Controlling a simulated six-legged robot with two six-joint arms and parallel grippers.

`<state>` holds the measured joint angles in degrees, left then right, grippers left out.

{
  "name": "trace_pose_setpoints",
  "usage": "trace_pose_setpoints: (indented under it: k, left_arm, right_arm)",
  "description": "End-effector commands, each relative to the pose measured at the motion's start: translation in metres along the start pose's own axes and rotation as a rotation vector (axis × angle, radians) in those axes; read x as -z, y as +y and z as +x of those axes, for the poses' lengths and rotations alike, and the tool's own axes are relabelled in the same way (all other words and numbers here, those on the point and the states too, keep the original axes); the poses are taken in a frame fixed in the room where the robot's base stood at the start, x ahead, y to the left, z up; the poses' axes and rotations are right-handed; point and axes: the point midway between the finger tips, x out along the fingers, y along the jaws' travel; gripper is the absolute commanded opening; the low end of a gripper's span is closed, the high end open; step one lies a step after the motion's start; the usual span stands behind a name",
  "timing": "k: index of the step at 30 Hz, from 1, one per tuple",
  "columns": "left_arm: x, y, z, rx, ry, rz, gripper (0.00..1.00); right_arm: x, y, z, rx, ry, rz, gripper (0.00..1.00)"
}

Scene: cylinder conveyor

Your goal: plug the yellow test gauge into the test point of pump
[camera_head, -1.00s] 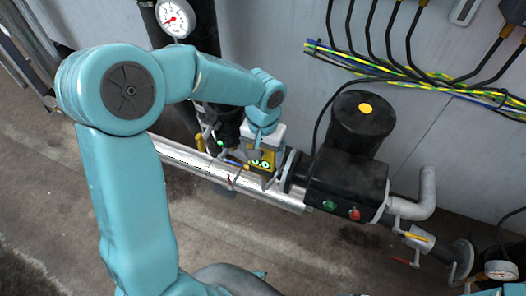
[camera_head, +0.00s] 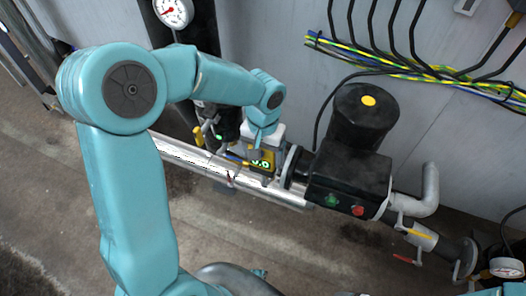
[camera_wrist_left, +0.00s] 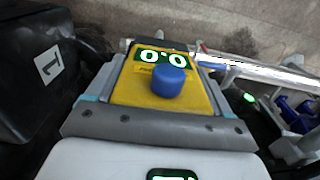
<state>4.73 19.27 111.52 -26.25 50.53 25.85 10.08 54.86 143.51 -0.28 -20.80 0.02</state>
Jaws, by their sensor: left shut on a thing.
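The yellow test gauge (camera_head: 261,168) has a lit green display. In the left wrist view the gauge (camera_wrist_left: 190,92) fills the middle, reads 0.0 and has a blue knob. My left gripper (camera_head: 262,152) is shut on it, with a finger at each side. The gauge is held over the silver pipe, just left of the black pump (camera_head: 345,178). The pump has a yellow disc on top and green and red buttons. Its black body, marked 1, shows at the left of the wrist view (camera_wrist_left: 40,80). I cannot make out the test point or any contact with it.
The silver pipe (camera_head: 270,191) runs from upper left to the pump. A dial gauge (camera_head: 173,12) is at the top, and another (camera_head: 506,268) at lower right. Striped cables (camera_head: 420,80) hang along the wall. Bare floor lies in front of the pipe.

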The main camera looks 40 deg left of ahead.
Motion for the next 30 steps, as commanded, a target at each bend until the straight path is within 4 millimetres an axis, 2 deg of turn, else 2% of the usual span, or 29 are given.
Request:
trace_pose_setpoints:
  k: [4,5,6,7,14,17,20,30]
  left_arm:
    - [0.0,0.0,0.005,0.0,-0.001,0.0,0.4]
    - [0.0,0.0,0.005,0.0,-0.001,0.0,0.84]
    - [0.0,0.0,0.004,0.0,-0.001,0.0,0.97]
    - [0.0,0.0,0.004,0.0,-0.001,0.0,1.0]
    - [0.0,0.0,0.003,0.0,-0.002,0.0,1.0]
    - [0.0,0.0,-0.006,0.0,0.0,-0.001,1.0]
    - [0.001,0.0,-0.025,0.0,0.004,0.001,1.0]
    - [0.001,0.0,-0.115,-0.001,0.005,0.0,1.0]
  right_arm:
    - [0.0,0.002,0.004,0.0,0.0,0.0,0.79]
    - [0.0,0.001,0.004,0.0,0.0,0.0,0.79]
    - [0.0,0.001,0.003,0.0,0.0,0.0,0.79]
    - [0.0,0.001,0.003,0.0,0.0,0.0,0.79]
    - [0.0,0.001,0.003,0.0,0.0,0.0,0.79]
    - [0.0,0.001,0.002,0.0,0.0,0.0,0.79]
    - [0.0,0.0,-0.001,0.0,0.0,0.0,0.79]
    - [0.0,-0.004,-0.011,0.0,0.0,0.0,0.79]
